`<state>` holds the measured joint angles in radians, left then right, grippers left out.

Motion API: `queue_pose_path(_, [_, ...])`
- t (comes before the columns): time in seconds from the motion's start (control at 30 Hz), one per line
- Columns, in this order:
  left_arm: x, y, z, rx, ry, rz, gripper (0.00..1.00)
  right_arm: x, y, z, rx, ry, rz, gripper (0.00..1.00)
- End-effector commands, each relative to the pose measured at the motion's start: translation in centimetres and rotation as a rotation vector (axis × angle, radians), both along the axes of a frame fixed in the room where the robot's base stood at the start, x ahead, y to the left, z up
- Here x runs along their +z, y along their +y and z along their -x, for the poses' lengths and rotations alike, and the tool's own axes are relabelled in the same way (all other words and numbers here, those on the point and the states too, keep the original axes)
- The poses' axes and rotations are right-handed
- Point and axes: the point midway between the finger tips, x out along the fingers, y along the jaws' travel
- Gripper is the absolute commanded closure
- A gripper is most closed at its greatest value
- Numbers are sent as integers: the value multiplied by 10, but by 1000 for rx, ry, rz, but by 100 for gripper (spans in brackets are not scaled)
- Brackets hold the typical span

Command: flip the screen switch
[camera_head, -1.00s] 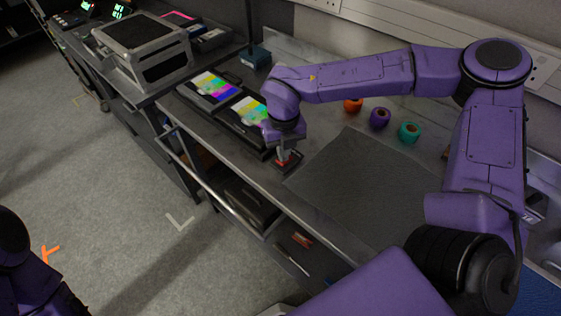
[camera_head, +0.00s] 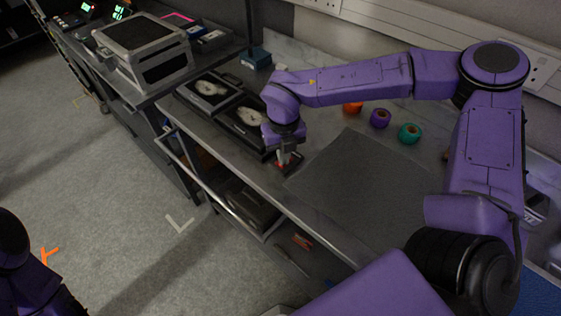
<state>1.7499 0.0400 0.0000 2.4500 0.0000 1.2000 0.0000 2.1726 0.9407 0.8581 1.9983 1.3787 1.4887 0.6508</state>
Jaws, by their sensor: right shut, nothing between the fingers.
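The screen switch (camera_head: 287,169) is a small dark box with a red part, on the bench near its front edge. My right gripper (camera_head: 283,161) is shut, points down and is right at the switch; it hides part of it, and I cannot tell whether it touches.
A grey mat (camera_head: 365,187) lies right of the switch. Orange, purple (camera_head: 380,118) and teal (camera_head: 410,134) rolls stand behind it. A silver-edged case (camera_head: 143,50) sits on the far bench. A rail and lower shelf run below the bench front.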

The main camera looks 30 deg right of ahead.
Motion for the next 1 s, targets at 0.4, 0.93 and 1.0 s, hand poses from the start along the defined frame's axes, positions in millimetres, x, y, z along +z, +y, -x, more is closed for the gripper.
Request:
queue_pose_path(0.4, [42, 0, 0, 0, 0, 0, 57, 46, 0, 0, 0, -2, -1, 100])
queue_pose_path(0.93, [60, 0, 0, 0, 0, 0, 57, 66, 0, -1, 0, -2, -1, 100])
queue_pose_path(1.0, [60, 0, 0, 0, 0, 0, 57, 66, 0, -1, 0, -3, 0, 100])
